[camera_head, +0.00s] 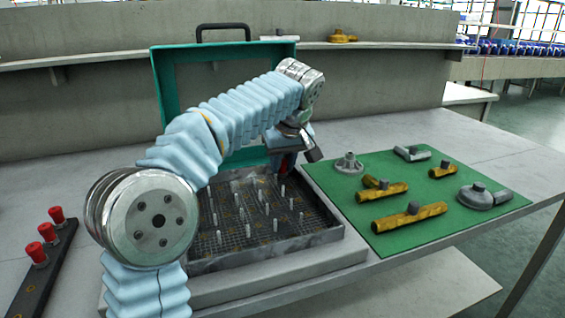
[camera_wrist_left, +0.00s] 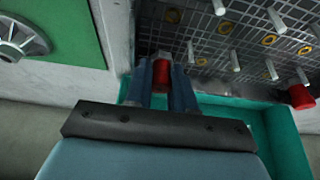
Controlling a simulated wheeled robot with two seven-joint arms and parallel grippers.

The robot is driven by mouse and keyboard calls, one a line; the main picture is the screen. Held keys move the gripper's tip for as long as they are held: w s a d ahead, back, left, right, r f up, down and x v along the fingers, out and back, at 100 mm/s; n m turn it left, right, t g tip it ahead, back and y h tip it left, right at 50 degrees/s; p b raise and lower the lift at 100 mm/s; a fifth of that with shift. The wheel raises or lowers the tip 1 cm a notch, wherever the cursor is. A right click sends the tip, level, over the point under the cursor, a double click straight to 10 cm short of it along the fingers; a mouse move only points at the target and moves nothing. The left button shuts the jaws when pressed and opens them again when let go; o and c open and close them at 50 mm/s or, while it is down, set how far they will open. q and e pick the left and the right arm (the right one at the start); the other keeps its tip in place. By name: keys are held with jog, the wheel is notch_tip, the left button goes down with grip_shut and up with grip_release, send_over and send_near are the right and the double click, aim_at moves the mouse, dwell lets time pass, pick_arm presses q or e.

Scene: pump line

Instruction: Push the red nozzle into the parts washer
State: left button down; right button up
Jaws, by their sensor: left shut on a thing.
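My left gripper (camera_head: 287,163) is at the back right of the parts washer, low over its tray, with the arm reaching across the washer. In the left wrist view the blue fingers (camera_wrist_left: 161,88) are shut on a red nozzle (camera_wrist_left: 161,73), at the tray's edge. I cannot tell whether the nozzle touches a peg. The parts washer has a grey mesh tray (camera_head: 316,233) with several upright pegs and an open teal lid (camera_head: 166,88). A second red nozzle (camera_wrist_left: 300,97) is in the washer near its teal wall. My right gripper is not in view.
A black rack (camera_head: 48,272) with three red nozzles (camera_head: 47,231) stands at the left. A green mat (camera_head: 400,238) on the right holds yellow pipe pieces (camera_head: 410,216) and grey fittings (camera_head: 478,197). A ledge runs behind the table.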

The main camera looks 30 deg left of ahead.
pick_arm(q)
jog(key=shift+f, duration=0.3)
jog(key=c, duration=0.9)
grip_release()
jog(key=shift+r, duration=0.1)
jog(key=shift+p+v, duration=0.5)
jog(key=shift+v, duration=0.25)
jog(key=shift+p+v, duration=0.85)
jog(key=shift+v, duration=1.4)
